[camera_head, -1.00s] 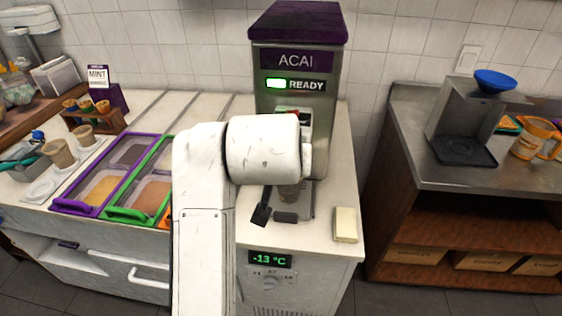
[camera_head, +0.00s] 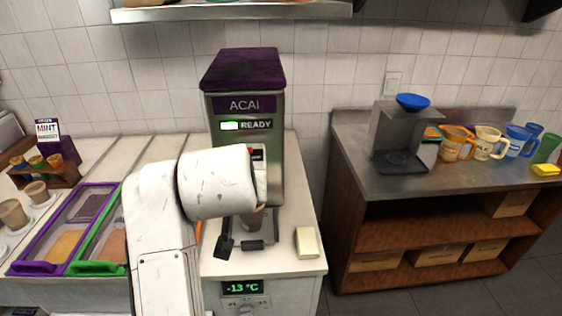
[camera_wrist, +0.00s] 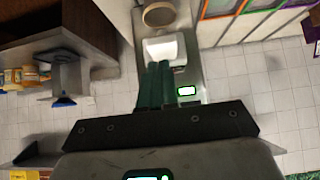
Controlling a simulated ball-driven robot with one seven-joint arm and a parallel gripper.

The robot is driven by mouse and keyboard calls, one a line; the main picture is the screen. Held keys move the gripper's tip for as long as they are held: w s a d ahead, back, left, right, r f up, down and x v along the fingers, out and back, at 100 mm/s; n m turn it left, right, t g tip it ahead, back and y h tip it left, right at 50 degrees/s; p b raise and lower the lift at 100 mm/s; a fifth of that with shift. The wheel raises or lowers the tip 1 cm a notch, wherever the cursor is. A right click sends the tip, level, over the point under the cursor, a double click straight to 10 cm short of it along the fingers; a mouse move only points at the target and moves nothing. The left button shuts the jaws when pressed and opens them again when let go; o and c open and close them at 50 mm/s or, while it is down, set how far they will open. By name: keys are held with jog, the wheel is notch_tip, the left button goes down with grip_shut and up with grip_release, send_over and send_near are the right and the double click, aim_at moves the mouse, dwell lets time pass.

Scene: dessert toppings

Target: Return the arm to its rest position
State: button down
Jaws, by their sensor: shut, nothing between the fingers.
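My white arm rises in the lower left middle of the head view, in front of the acai machine (camera_head: 245,150), which shows a green light and the word READY. My gripper is hidden behind my arm in the head view. In the wrist view my gripper (camera_wrist: 160,70) shows its dark green fingers together, with nothing between them. The fingers point toward the acai machine, whose green display (camera_wrist: 187,91) shows beside them. A brown round cup top (camera_wrist: 158,14) appears beyond the fingertips.
A cream block (camera_head: 307,242) lies on the counter right of the machine. Topping tubs with purple (camera_head: 75,225) and green rims stand at left. A steel table (camera_head: 440,180) at right holds a grey stand with a blue bowl (camera_head: 413,101) and several mugs. A gap separates the two counters.

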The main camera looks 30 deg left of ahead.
jog(key=w+d+f+m+h, duration=0.1)
jog(key=w+d+f, duration=0.1)
jog(key=d+f, duration=0.55)
jog(key=w+d+f+m+h, duration=0.15)
jog(key=d+f, duration=0.25)
jog(key=d, duration=0.7)
jog(key=s+d+f+g+h, duration=0.1)
jog(key=s+d+f, duration=0.1)
jog(key=d+f, duration=0.5)
jog(key=s+d+f+g+h, duration=0.15)
jog(key=d+f, duration=0.25)
jog(key=d, duration=0.8)
jog(key=s+d+f+m+g+b, duration=0.1)
jog(key=s+d+f, duration=0.2)
jog(key=s+d, duration=0.3)
jog(key=s+d+f+m+g, duration=0.1)
jog(key=s+d+f+m, duration=0.15)
jog(key=s+d, duration=0.3)
jog(key=s+d+f+g, duration=0.1)
jog(key=s+d+f, duration=0.1)
jog(key=s, duration=0.6)
jog(key=s+d+f+m+g, duration=0.1)
jog(key=s+d+f, duration=0.1)
jog(key=s, duration=0.6)
jog(key=shift+s+d+b, duration=0.2)
jog(key=shift+d+b, duration=0.1)
jog(key=shift+d, duration=0.45)
jog(key=shift+f, duration=0.1)
